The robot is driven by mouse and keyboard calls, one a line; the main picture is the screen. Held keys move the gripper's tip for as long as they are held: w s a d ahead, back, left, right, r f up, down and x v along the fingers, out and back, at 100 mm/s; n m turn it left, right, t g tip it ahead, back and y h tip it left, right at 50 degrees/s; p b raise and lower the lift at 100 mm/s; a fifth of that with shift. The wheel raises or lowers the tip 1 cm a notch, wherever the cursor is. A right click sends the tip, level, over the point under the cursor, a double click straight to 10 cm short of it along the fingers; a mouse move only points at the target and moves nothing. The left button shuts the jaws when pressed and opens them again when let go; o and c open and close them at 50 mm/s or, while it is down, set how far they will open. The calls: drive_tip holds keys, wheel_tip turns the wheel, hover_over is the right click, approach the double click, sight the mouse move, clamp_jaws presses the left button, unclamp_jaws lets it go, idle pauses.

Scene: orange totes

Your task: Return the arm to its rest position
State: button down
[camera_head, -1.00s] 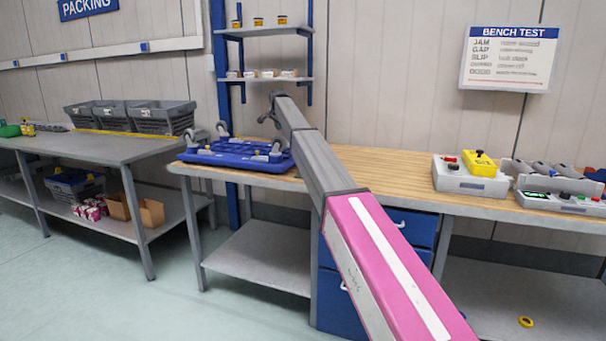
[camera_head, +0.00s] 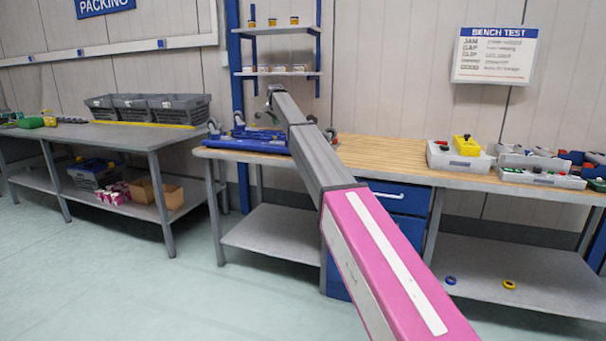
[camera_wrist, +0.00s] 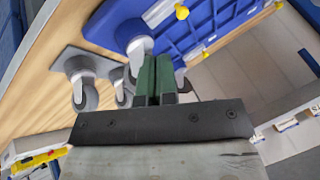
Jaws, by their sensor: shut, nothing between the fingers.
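My arm with its pink and grey links reaches from the lower right up over the wooden bench in the head view. In that view my gripper itself does not show clearly; the arm's links cover the area. In the wrist view my gripper (camera_wrist: 157,82) is shut, its green fingers together with nothing between them. Beyond the fingers are the blue wheeled dolly (camera_wrist: 215,30) and its grey casters. I cannot tell how close the fingers are to it.
The blue dolly (camera_head: 248,144) lies on the wooden bench (camera_head: 400,155). Grey and yellow test units (camera_head: 460,156) stand at right. A grey packing table (camera_head: 105,135) with dark bins (camera_head: 150,107) is at left. Green floor (camera_head: 130,270) in front is clear.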

drive_tip(key=s+d+f+n+g, duration=0.1)
drive_tip(key=s+d+f, duration=0.6)
drive_tip(key=s+f, duration=0.35)
drive_tip(key=s+d+f+n+g, duration=0.1)
drive_tip(key=s+d+f+n, duration=0.1)
drive_tip(key=s+d+f, duration=0.65)
drive_tip(key=s+d+f+n+g, duration=0.1)
drive_tip(key=s+d+f, duration=0.4)
drive_tip(key=s+f, duration=0.7)
drive_tip(key=s+d+f+n+g, duration=0.1)
drive_tip(key=s+d+f, duration=0.2)
drive_tip(key=s, duration=0.8)
drive_tip(key=s+d+f+n+g, duration=0.1)
drive_tip(key=s+d+f, duration=0.3)
drive_tip(key=s+f, duration=0.4)
drive_tip(key=s+d+f+n+g, duration=0.1)
drive_tip(key=s+d+f, duration=0.3)
drive_tip(key=s, duration=1.1)
wheel_tip(320, 180, down, 2)
drive_tip(key=shift+s+d+f+n+g, duration=0.15)
drive_tip(key=shift+s+n+g, duration=0.25)
drive_tip(key=shift+n, duration=0.3)
